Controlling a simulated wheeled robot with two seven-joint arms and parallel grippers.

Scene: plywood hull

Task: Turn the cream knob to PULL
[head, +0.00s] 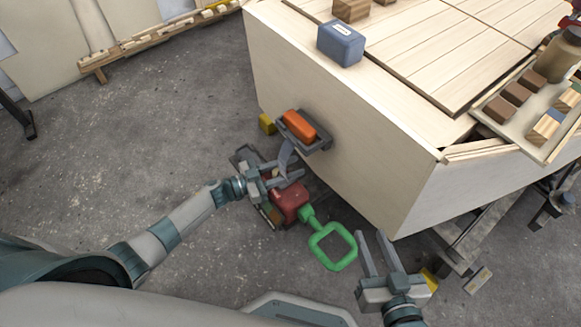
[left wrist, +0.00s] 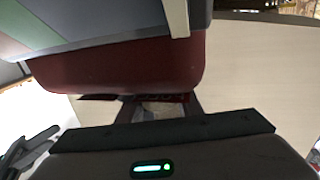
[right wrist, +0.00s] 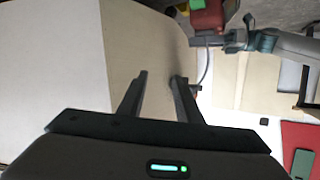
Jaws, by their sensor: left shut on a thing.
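My left gripper (head: 288,176) is at the side of the plywood hull, just above a red unit. It is shut on the cream knob (head: 278,172), of which only a small pale part shows between the fingers. In the left wrist view the dark red body (left wrist: 120,68) fills the space above the fingers (left wrist: 160,108), and the knob is mostly hidden. No PULL mark or pointer can be read. My right gripper (head: 374,240) is open and empty beside the hull's lower corner; its spread fingers also show in the right wrist view (right wrist: 158,78).
The red unit (head: 290,203) has a green loop handle (head: 309,217) reaching toward my right gripper. An orange block (head: 299,126) sits in a grey bracket on the hull (head: 340,130) above my left gripper. A blue box (head: 340,45) stands on top.

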